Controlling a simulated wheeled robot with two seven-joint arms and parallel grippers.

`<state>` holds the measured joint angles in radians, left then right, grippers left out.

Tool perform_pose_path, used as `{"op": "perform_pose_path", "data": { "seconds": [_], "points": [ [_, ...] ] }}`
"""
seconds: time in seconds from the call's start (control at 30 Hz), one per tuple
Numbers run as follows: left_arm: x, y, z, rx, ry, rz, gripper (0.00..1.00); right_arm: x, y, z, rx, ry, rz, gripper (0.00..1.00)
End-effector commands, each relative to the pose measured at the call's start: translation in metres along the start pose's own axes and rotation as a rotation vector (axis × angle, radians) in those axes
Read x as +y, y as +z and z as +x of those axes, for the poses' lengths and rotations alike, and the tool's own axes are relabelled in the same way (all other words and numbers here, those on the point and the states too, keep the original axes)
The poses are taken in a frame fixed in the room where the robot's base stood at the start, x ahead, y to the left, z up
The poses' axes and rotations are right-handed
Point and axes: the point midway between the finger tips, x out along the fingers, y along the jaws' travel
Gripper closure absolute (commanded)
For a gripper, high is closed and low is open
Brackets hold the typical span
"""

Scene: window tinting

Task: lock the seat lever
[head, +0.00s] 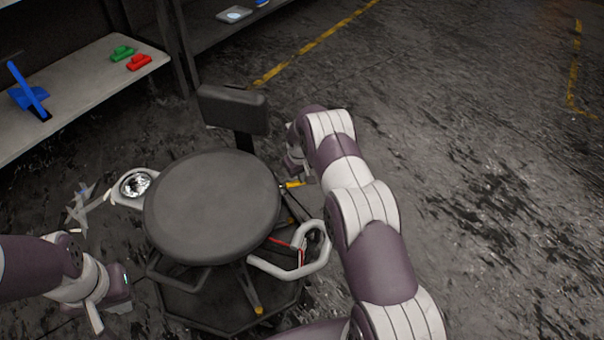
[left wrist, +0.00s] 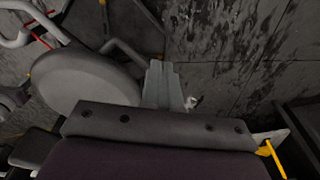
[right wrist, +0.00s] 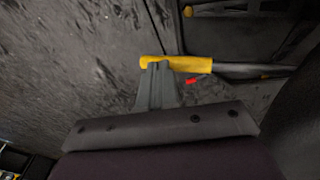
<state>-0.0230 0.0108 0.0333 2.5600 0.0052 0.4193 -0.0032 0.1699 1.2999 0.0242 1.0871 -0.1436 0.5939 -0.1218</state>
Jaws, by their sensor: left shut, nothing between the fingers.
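The stool's seat lever shows as a yellow handle on a grey rod in the right wrist view (right wrist: 190,64). In the head view the lever (head: 292,184) sticks out at the right of the round seat. My right gripper (right wrist: 160,66) looks shut. Its tips overlap the handle near its free end, and I cannot tell whether they touch. In the head view the right hand is mostly hidden by its own arm. My left gripper (head: 120,306) is shut and empty, low at the left of the stool. Its fingers show in the left wrist view (left wrist: 162,68).
The dark stool seat (head: 212,194) and its backrest (head: 233,110) stand between my arms. A white looped bar (head: 312,248) and a tray with a shiny bowl (head: 134,185) flank the seat. A shelf (head: 75,82) is at upper left. The floor at right is clear.

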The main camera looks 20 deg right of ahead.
Motion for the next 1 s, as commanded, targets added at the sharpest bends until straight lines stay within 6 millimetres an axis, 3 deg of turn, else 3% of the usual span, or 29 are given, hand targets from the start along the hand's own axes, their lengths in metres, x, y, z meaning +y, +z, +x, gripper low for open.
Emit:
{"op": "perform_pose_path", "data": {
  "seconds": [0.1,0.23,0.47,0.8,1.0],
  "points": [
    [0.000,0.000,0.001,0.000,0.000,0.000,1.00,-0.002,0.008,0.007,-0.020,-0.004,-0.001,1.00],
    [0.000,-0.001,-0.006,0.000,0.000,0.000,1.00,-0.001,0.008,0.000,-0.020,-0.004,-0.001,1.00],
    [0.000,-0.006,-0.047,0.000,0.000,0.000,1.00,0.006,0.000,-0.053,-0.003,0.001,-0.002,1.00],
    [0.000,-0.008,-0.066,0.000,0.000,0.000,1.00,0.033,-0.001,-0.118,0.001,0.002,-0.001,1.00],
    [0.000,-0.008,-0.070,0.000,0.000,0.000,1.00,0.040,-0.001,-0.133,0.000,0.001,-0.002,1.00]
  ]
}}
